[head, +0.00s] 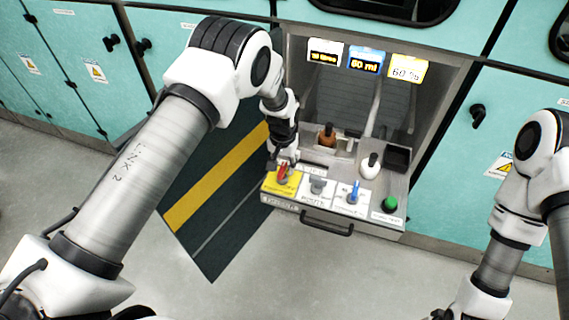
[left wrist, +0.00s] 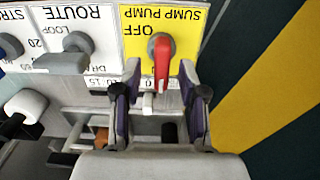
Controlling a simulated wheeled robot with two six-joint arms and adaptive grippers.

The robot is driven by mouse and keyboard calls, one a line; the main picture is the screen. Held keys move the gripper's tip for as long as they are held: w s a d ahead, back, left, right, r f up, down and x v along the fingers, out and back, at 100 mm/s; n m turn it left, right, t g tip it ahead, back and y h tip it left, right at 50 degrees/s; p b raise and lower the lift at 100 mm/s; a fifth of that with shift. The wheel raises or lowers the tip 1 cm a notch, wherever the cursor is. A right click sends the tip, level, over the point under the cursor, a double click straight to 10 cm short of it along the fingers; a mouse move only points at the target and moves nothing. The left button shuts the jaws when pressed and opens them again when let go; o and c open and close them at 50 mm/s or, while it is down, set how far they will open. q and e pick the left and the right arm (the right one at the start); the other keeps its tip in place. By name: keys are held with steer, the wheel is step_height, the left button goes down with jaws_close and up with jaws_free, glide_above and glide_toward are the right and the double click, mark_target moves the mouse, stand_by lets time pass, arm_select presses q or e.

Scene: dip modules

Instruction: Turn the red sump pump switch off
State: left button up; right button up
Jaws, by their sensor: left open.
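The red sump pump switch (head: 283,172) sits on a yellow plate (head: 272,184) at the left end of the console's control row. In the left wrist view the red lever (left wrist: 162,65) points down the picture, toward my gripper, from its round grey pivot. The yellow plate (left wrist: 185,18) reads SUMP PUMP and OFF, upside down. My left gripper (head: 285,157) is at the switch, and its open fingers (left wrist: 158,90) stand on either side of the lever's end with gaps showing. My right arm shows at the right edge; its fingers are not visible.
Beside the switch are a grey ROUTE knob (head: 318,186), a blue-handled switch (head: 353,192) and a green button (head: 390,203). A white knob (head: 370,165) and a brown knob (head: 327,136) stand behind. A drawer handle (head: 327,225) juts from the front.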

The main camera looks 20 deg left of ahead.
arm_select(q)
steer(key=shift+f, duration=0.45)
steer(key=shift+s+a, duration=0.1)
steer(key=shift+a, duration=0.05)
steer(key=shift+c, duration=0.6)
jaws_close()
steer(key=shift+m, duration=0.4)
steer(key=m, duration=0.3)
steer(key=shift+m, duration=0.3)
steer(key=m, duration=0.4)
steer(key=shift+m, duration=0.3)
steer(key=m, duration=0.4)
steer(key=shift+m, duration=0.3)
steer(key=shift+m+p, duration=0.3)
steer(key=shift+m, duration=1.9)
